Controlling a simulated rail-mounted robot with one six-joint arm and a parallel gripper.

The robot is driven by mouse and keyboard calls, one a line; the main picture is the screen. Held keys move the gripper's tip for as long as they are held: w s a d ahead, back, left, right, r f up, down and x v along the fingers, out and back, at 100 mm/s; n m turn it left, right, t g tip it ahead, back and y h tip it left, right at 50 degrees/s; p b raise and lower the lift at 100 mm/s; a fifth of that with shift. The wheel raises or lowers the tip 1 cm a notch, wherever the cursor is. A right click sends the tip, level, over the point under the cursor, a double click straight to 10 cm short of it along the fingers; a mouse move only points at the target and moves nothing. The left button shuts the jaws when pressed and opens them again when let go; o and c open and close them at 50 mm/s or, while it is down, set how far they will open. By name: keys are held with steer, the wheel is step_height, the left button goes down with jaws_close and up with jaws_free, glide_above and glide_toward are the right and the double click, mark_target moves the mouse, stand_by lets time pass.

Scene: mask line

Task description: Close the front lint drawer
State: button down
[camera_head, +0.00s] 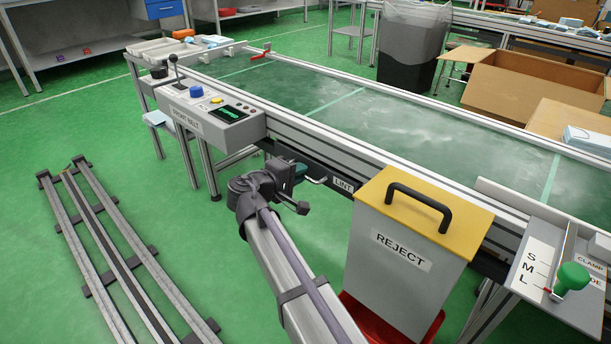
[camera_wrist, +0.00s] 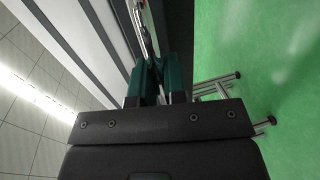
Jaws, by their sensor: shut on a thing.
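The lint drawer shows by its white LINT label (camera_head: 343,184) on a dark strip under the conveyor's front edge. How far the drawer stands out is hard to tell. Its metal handle (camera_head: 319,181) sticks out at the left of the label. My gripper (camera_head: 298,171) is at the handle, reaching in from the front. In the wrist view, the green fingers of my gripper (camera_wrist: 161,72) are closed around the near end of the metal handle (camera_wrist: 147,35). The fingers hide part of the handle.
The REJECT bin (camera_head: 402,255), with a yellow lid and black handle, stands close to the right of my arm. The conveyor belt (camera_head: 390,125) runs above.

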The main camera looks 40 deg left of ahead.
steer(key=shift+w, duration=0.5)
steer(key=c, duration=1.2)
jaws_free()
steer(key=shift+s, duration=0.1)
steer(key=p+v, duration=0.2)
steer(key=v, duration=0.8)
steer(key=shift+s, duration=0.3)
steer(key=shift+w+r, duration=0.1)
steer(key=shift+r, duration=0.05)
